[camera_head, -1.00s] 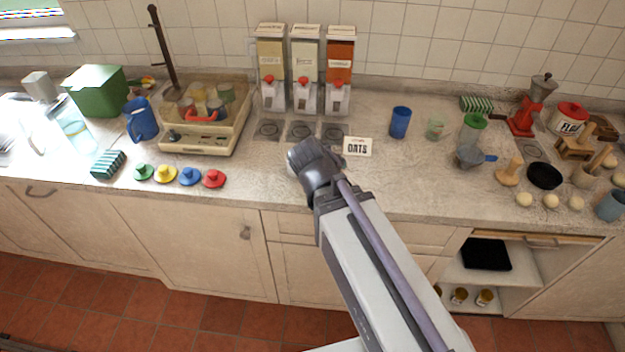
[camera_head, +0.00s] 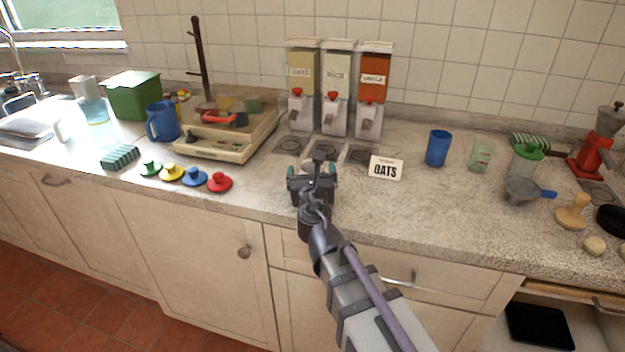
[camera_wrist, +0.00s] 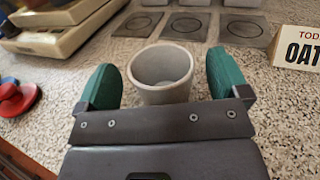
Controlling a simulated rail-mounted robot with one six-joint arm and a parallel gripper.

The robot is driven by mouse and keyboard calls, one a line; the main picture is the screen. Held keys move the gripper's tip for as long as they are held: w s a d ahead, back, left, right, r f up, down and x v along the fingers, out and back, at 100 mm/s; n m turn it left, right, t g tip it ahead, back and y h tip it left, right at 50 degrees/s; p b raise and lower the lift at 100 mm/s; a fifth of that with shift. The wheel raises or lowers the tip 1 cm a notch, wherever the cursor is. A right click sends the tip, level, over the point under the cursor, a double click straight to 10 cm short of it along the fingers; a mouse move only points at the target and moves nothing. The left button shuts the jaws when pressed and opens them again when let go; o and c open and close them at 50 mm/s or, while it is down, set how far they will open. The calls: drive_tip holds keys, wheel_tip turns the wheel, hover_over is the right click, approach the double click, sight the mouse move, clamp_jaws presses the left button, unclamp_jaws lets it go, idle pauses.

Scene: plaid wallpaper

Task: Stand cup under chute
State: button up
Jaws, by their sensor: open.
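A plain grey cup (camera_wrist: 160,72) stands upright between the two green-tipped fingers of my gripper (camera_wrist: 163,78) in the wrist view. The fingers are open, with a gap on each side of the cup. The cup's mouth faces up and looks empty. In the head view my gripper (camera_head: 312,172) is low over the counter, in front of the dispensers, and largely hides the cup. Three chutes stand behind: oats (camera_head: 301,90), rice (camera_head: 336,92) and an orange one (camera_head: 371,95). Below them are square ringed pads (camera_head: 289,147). A sign reading "OATS" (camera_head: 386,168) stands to the right.
A blue cup (camera_head: 438,148) and a clear green glass (camera_head: 481,156) stand to the right. The counter front right of the sign is clear.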

drive_tip(key=shift+w, duration=0.8)
drive_tip(key=shift+s, duration=0.1)
drive_tip(key=c, duration=1.1)
